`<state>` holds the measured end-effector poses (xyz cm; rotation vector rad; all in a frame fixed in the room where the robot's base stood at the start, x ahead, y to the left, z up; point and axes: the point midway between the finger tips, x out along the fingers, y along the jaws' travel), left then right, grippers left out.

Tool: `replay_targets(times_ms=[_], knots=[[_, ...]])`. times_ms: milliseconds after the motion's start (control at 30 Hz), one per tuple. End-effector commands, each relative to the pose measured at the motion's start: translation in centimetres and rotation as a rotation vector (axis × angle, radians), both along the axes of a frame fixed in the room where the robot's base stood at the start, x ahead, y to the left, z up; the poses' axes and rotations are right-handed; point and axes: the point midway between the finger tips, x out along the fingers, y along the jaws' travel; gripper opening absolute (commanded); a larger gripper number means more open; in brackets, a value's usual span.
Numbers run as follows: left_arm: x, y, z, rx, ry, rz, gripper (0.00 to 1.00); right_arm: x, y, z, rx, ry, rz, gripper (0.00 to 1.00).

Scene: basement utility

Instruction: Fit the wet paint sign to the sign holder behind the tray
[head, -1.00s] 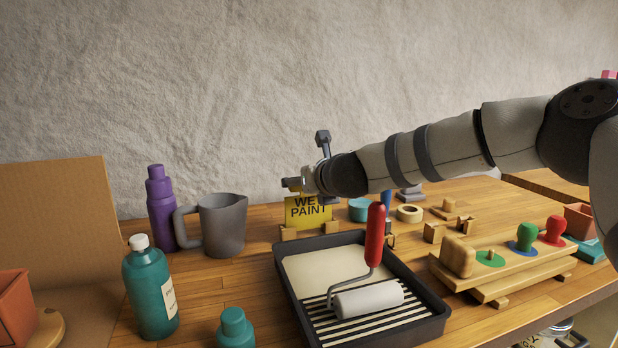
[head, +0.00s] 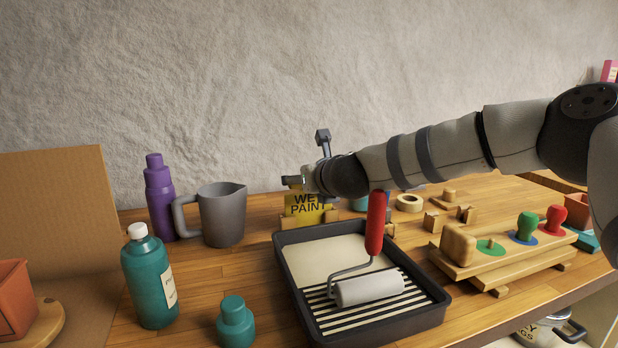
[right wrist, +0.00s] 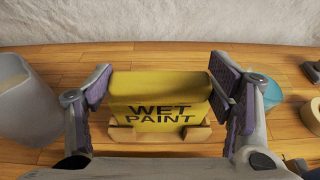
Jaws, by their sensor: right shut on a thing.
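The yellow wet paint sign (head: 309,204) stands upright behind the paint tray (head: 432,316). In the right wrist view the sign (right wrist: 160,88) faces me, its black lettering readable. My left gripper is not in view.
A grey jug (head: 222,215) and purple bottle (head: 160,205) stand left of the sign. A blue cup (right wrist: 262,92) and tape roll (head: 409,203) lie to the right. A red-handled roller (head: 372,288) rests in the tray. Behind the sign is a strip of bare bench.

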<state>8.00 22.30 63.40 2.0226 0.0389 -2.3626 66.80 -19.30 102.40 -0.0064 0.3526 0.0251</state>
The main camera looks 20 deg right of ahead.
Motion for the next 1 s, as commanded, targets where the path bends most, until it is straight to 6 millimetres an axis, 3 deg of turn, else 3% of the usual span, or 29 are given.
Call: replay_targets(times_ms=[33,133,500,567,833,1000], knots=[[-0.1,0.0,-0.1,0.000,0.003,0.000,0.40,0.0,0.0,-0.6,0.000,0.010,0.001,0.77],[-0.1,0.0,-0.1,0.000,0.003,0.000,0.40,0.0,0.0,-0.6,-0.001,0.010,0.001,0.98],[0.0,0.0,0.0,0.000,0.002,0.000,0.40,0.0,0.0,-0.1,-0.001,0.005,0.001,0.98],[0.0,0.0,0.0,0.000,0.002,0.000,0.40,0.0,0.0,0.8,0.000,0.004,0.000,0.98],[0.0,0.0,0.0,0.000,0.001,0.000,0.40,0.0,0.1,7.4,-0.001,0.001,0.000,0.98],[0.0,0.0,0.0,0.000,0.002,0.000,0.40,0.0,0.0,9.3,-0.001,0.006,0.000,0.98]])
